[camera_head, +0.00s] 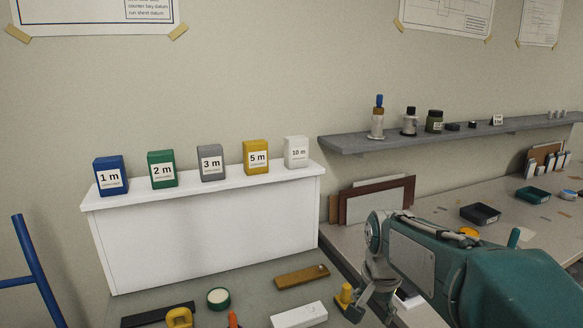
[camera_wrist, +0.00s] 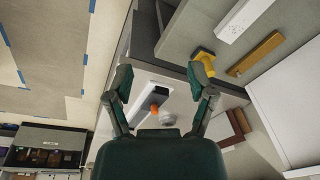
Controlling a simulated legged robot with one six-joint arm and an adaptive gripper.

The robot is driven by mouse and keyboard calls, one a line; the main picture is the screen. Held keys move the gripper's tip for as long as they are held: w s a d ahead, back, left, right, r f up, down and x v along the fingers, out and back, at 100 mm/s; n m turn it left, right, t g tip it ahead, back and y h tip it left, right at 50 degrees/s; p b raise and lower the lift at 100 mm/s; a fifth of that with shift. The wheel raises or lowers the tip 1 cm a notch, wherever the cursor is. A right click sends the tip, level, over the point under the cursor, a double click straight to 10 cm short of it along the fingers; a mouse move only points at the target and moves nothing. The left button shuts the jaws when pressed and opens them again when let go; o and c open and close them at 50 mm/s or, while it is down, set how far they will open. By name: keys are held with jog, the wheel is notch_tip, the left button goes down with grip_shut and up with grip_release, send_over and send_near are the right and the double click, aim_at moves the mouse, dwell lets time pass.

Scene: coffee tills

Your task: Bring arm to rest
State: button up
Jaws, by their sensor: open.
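My gripper (camera_wrist: 161,82) is open in the wrist view, its two fingers spread with nothing held between them. Beyond the gap and lower down lies a pale box-like item with a dark top (camera_wrist: 152,97) and a small orange part. My arm (camera_head: 470,262) reaches in from the lower right in the head view, bent over the counter's right side. A yellow object (camera_wrist: 203,58) lies just beyond the right fingertip in the wrist view; I cannot tell whether they touch. It appears as a yellow knob (camera_head: 345,293) beside my arm in the head view.
A white shelf unit (camera_head: 215,232) bears several numbered boxes. A white bar (camera_head: 299,315), an ochre bar (camera_head: 302,276) and a green-rimmed roll (camera_head: 218,297) lie on the counter. A grey wall shelf (camera_head: 450,135) holds bottles. Framed boards (camera_head: 375,203) lean behind my arm.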

jog(key=s+r+n+t, duration=0.2)
jog(key=s+n+t, duration=0.2)
jog(key=s, duration=1.4)
jog(key=n, duration=0.3)
jog(key=shift+s+n, duration=0.2)
jog(key=shift+n, duration=0.1)
